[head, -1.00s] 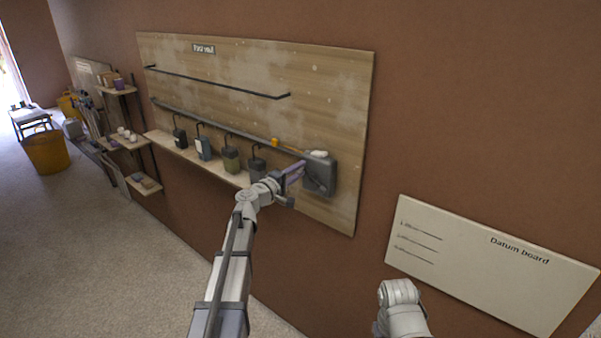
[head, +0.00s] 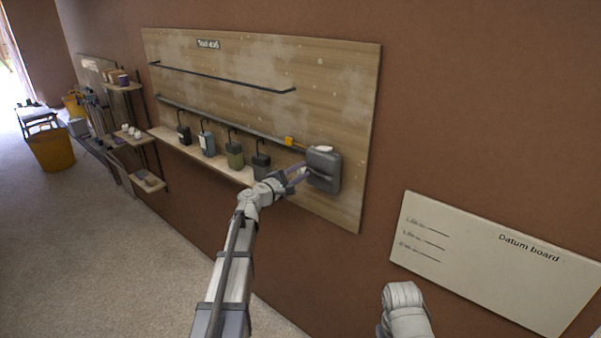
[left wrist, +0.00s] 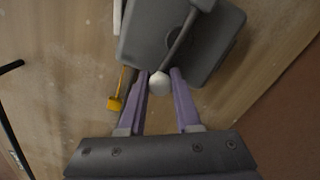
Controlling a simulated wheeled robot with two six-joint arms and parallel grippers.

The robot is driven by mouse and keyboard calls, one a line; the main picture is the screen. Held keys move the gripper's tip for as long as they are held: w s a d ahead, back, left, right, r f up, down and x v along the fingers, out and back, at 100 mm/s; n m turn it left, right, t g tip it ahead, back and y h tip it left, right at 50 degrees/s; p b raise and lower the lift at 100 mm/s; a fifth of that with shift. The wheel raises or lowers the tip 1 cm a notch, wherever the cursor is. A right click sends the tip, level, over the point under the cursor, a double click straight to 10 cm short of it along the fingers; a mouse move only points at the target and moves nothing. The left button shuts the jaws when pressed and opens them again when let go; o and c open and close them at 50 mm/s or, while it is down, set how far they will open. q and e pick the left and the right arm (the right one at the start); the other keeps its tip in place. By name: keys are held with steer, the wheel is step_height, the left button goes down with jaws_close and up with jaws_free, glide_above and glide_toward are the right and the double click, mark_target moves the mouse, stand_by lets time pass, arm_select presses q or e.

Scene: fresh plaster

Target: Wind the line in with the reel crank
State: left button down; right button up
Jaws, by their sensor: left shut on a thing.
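The line reel is a dark grey box (head: 324,170) on the right end of the wooden board. It also fills the top of the left wrist view (left wrist: 170,35). Its crank arm (left wrist: 182,38) runs down to a round white knob (left wrist: 160,84). My left gripper (head: 298,175) is at the reel's left side. In the left wrist view its two purple fingers (left wrist: 162,92) stand on either side of the knob and are shut on it. A yellow tab (left wrist: 115,103), at the line's end, hangs close to the reel's side.
The Datum board (head: 490,262) is on the wall at right.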

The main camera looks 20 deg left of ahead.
arm_select(q)
steer(key=shift+d, duration=0.1)
steer(key=c, duration=0.6)
jaws_free()
steer(key=v, duration=0.8)
